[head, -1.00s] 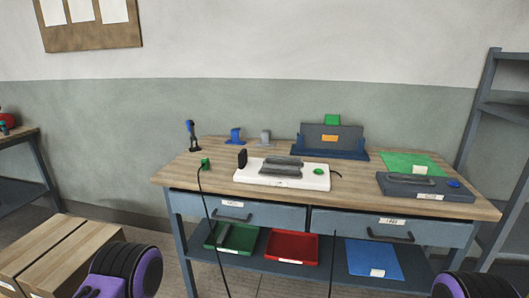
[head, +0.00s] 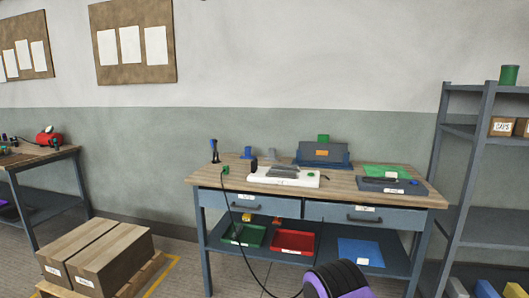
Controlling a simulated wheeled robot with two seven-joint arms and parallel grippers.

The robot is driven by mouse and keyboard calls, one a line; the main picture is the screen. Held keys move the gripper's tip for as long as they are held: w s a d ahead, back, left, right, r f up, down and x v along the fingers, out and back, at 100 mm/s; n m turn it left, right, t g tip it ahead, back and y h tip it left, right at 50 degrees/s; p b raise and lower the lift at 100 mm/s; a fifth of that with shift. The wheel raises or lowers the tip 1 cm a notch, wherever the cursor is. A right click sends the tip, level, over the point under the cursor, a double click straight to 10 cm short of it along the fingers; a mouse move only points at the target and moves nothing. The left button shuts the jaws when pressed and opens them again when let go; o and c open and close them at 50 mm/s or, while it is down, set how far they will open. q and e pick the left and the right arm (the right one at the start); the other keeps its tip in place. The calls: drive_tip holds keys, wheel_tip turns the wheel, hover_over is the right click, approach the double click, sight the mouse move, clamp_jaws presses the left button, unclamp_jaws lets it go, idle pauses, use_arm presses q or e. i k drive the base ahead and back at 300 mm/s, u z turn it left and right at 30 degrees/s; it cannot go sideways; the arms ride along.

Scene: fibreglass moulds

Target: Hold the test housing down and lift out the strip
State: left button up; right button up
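On the workbench, a white base (head: 262,181) carries a grey ribbed block (head: 284,171) and a green button (head: 311,174). This may be the test housing; I cannot tell for sure. No separate strip can be made out at this distance. A black upright piece (head: 253,166) stands at the left end of the white base. A purple and black part of my arm shows at the bottom centre, well short of the bench. Neither gripper's fingers are in view.
The wooden benchtop (head: 225,181) also holds a dark blue stand (head: 322,155) and a grey box with a handle (head: 391,186). Green (head: 249,236) and red (head: 293,243) trays sit below. A cable hangs in front. Boxes on a pallet (head: 97,255) stand left, a shelf rack (head: 456,180) right.

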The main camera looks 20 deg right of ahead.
sight(283, 173)
drive_tip(key=u, duration=0.35)
drive_tip(key=i, duration=2.05)
drive_tip(key=z, duration=0.6)
